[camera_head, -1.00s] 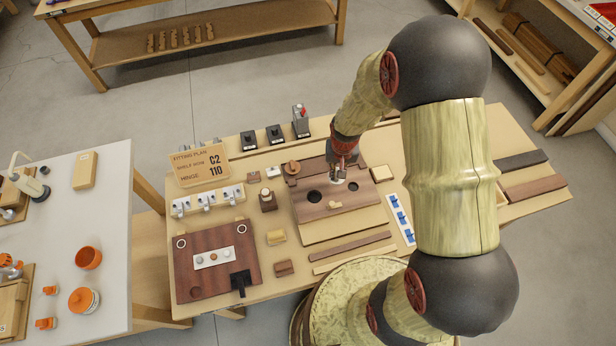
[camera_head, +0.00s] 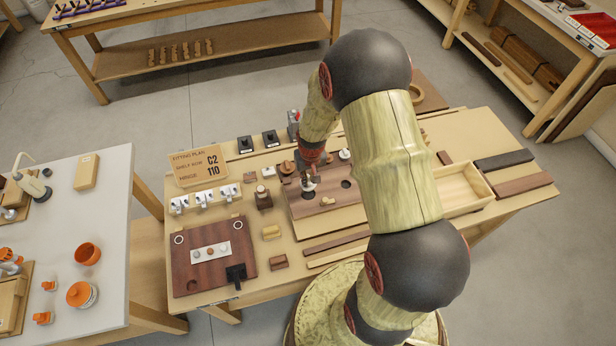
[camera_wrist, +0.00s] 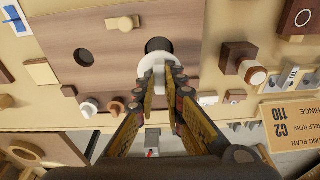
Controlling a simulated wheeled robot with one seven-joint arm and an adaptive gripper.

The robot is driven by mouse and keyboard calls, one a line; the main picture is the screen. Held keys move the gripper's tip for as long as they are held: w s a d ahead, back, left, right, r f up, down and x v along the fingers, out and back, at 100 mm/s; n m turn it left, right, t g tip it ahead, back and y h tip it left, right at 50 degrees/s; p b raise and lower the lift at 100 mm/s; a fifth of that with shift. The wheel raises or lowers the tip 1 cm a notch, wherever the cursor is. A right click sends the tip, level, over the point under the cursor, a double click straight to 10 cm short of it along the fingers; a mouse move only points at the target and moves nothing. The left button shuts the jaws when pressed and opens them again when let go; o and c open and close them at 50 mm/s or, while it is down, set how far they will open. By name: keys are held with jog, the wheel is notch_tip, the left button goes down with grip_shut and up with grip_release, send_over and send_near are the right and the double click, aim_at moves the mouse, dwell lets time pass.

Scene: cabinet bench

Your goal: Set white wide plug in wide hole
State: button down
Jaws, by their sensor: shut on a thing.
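The white wide plug (camera_wrist: 152,63) is between the fingertips of my gripper (camera_wrist: 161,78) in the wrist view. My gripper (camera_head: 310,182) is shut on it, and the fingers hide part of it. The wide hole (camera_wrist: 159,45) is a dark round opening in the brown board (camera_wrist: 110,42), partly covered by the plug. In the head view the wide hole (camera_head: 308,195) lies just below the plug and gripper. The plug appears above the hole's edge and off its centre; the exact gap is hard to tell. A smaller hole (camera_head: 346,183) is to the right.
A light wooden handle (camera_head: 327,201) stands on the board's front part. A white-topped knob (camera_head: 344,155) and a brown round knob (camera_head: 287,168) are behind the board. An open wooden tray (camera_head: 466,188) is to the right. A dark red panel (camera_head: 205,270) lies at front left.

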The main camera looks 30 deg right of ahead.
jog(key=shift+f+b, duration=1.5)
jog(key=shift+f, duration=0.9)
jog(key=shift+f+b, duration=0.8)
jog(key=shift+f, duration=0.25)
dwell(0.6)
jog(key=c, duration=1.8)
grip_release()
jog(key=shift+c, duration=0.2)
jog(key=o, duration=0.4)
jog(key=shift+o, duration=0.2)
jog(key=shift+r, duration=0.15)
jog(key=shift+r+p, duration=2.5)
jog(key=shift+r, duration=1.15)
